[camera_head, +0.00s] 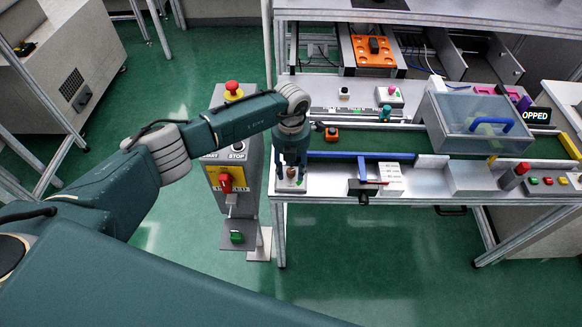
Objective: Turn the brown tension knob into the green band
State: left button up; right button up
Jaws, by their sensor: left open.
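The brown tension knob (291,173) is a small round piece on a light plate at the near left corner of the workbench. My left gripper (291,175) points down over it, with its fingers on either side of the knob. The fingers are open; whether they touch the knob cannot be told. My right gripper is not in view.
A control post with a red emergency button (232,88) stands left of the bench. A blue lever bar (362,156) and a grey box with a clear lid (470,115) are to the right. Green floor (370,255) lies free in front.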

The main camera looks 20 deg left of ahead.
pick_arm(q)
jog(key=shift+c, duration=0.2)
grip_shut()
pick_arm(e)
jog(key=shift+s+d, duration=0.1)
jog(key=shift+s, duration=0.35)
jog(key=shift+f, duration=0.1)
pick_arm(q)
jog(key=shift+f+m+b, duration=0.15)
jog(key=shift+m+b, duration=0.65)
jog(key=shift+b, duration=0.25)
jog(key=m+b, duration=0.6)
jog(key=b, duration=0.1)
jog(key=shift+m, duration=0.3)
jog(key=shift+m+b, duration=1.3)
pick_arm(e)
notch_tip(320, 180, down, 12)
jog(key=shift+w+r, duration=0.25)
pick_arm(q)
jog(key=shift+r, duration=0.2)
